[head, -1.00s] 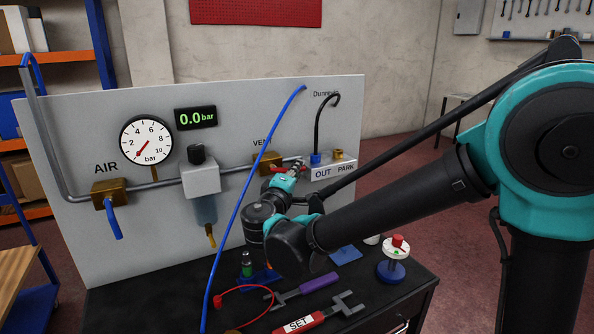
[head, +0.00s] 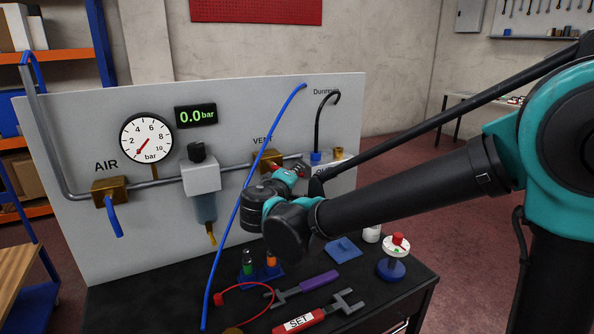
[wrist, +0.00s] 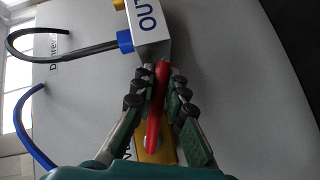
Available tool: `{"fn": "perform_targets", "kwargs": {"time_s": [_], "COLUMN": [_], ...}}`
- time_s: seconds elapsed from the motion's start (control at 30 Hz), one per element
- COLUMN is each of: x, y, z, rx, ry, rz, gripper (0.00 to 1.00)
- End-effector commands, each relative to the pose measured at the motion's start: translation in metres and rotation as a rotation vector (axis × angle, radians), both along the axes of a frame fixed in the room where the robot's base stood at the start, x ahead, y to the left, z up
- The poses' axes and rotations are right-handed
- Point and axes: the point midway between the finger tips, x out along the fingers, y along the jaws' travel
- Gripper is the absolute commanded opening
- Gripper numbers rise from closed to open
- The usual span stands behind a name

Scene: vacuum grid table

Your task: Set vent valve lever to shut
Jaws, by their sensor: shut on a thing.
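The vent valve is a brass body (head: 266,161) on the pipe under the VENT label. Its red lever (wrist: 152,120) lies between my gripper's two fingers in the wrist view. The lever runs from the brass valve body (wrist: 143,150) toward the OUT block (wrist: 151,37), roughly in line with the pipe. My gripper (wrist: 161,82) is shut on the lever, with fingers on both its sides. In the head view my gripper (head: 291,173) is at the panel just right of the brass body, and my arm partly hides the lever.
A blue hose (head: 241,190) hangs in front of the panel, close to my wrist. The black Dunnage hose (head: 318,122) is right of the valve. The dark bench (head: 180,295) below holds SET-tagged red tool (head: 300,322), purple-handled tool (head: 318,282) and red-topped dial (head: 396,246).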

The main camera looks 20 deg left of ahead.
Motion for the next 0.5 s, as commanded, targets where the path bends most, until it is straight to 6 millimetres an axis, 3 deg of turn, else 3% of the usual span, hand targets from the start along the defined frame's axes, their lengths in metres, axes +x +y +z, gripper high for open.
{"fn": "perform_targets", "kwargs": {"time_s": [0.5], "x": [-0.013], "y": [0.011], "z": [-0.023], "rx": [0.320], "ry": [0.375], "rz": [-0.001], "gripper": [0.00]}}
